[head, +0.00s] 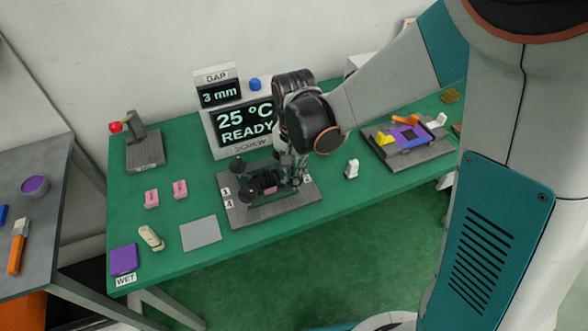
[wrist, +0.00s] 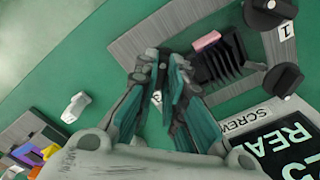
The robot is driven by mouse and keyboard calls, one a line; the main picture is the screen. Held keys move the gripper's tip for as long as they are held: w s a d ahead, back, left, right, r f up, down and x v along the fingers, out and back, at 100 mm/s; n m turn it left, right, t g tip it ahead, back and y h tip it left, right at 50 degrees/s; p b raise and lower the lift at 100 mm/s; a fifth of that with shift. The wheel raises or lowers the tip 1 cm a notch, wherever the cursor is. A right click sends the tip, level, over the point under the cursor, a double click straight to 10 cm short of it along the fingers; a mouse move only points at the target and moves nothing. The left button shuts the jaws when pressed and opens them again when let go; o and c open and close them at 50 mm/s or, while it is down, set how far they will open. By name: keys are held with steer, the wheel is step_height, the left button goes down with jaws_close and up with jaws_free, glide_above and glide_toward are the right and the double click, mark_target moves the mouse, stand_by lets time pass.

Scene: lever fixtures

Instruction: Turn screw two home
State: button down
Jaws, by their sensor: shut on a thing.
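The grey screw fixture plate (head: 238,218) lies on the green table; it also shows in the wrist view (wrist: 140,43). In its middle are a black finned block (wrist: 222,62) and a small pink piece (wrist: 206,41). A black knob (head: 237,165) stands at the back left and another (head: 247,194) at the front left, near labels 1 and 4. My gripper (head: 292,178) is down at the plate's right side, with its fingers (wrist: 165,72) closed on a screw knob that they hide. A label beside the fingers is partly covered, its number unclear.
Behind the fixture a display (head: 245,124) reads 25 °C READY, and a smaller one (head: 220,94) reads 3 mm. A white part (head: 352,168) stands right of the plate. Two pink blocks (head: 151,198) are to the left. A tray of coloured parts (head: 408,150) lies farther right.

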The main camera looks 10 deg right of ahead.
steer(key=c, duration=1.7)
jaws_free()
steer(key=shift+r, duration=3.8)
